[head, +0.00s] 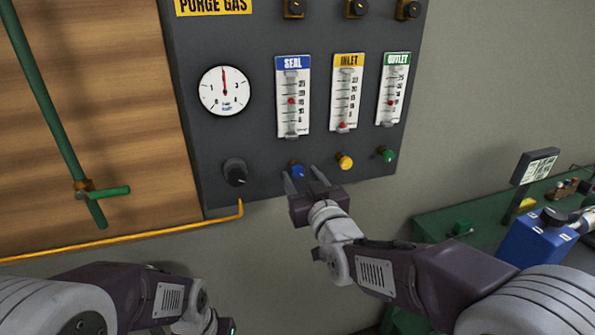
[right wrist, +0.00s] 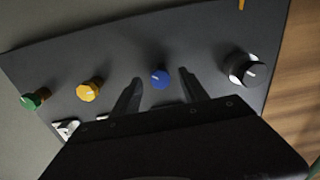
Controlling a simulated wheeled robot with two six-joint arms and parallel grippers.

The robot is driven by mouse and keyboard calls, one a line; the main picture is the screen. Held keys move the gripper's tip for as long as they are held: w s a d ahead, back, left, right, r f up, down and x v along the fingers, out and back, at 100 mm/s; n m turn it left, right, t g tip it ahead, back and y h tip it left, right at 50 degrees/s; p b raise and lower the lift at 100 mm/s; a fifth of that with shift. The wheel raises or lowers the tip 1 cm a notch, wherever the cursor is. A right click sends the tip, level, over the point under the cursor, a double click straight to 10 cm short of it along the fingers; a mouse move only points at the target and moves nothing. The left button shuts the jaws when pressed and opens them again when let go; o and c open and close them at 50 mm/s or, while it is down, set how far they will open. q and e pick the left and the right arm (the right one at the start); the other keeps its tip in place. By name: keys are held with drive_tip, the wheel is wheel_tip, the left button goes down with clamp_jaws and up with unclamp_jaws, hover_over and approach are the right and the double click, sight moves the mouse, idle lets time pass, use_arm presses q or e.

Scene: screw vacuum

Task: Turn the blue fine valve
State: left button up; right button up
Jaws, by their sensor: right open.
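The blue fine valve (head: 298,171) is a small round blue knob on the dark grey panel, below the flow gauge labelled SEAL (head: 292,97). My right gripper (head: 304,176) is open in front of it, pointing at the panel. In the right wrist view the blue knob (right wrist: 160,79) shows between the two open fingers (right wrist: 160,84), nearer the right finger, and a gap shows on each side. I cannot tell whether the fingertips reach past the knob's face. My left arm shows at the lower left of the head view, but its gripper fingers cannot be made out.
A black knob (head: 235,172) sits left of the blue one. A yellow knob (head: 344,161) and a green knob (head: 387,155) sit to its right. A yellow pipe (head: 140,237) runs below the panel. A blue box (head: 535,243) stands at the right.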

sight(299, 173)
drive_tip(key=x, duration=0.2)
drive_tip(key=shift+w+a, duration=0.2)
drive_tip(key=shift+w, duration=0.4)
drive_tip(key=shift+c, duration=0.3)
clamp_jaws()
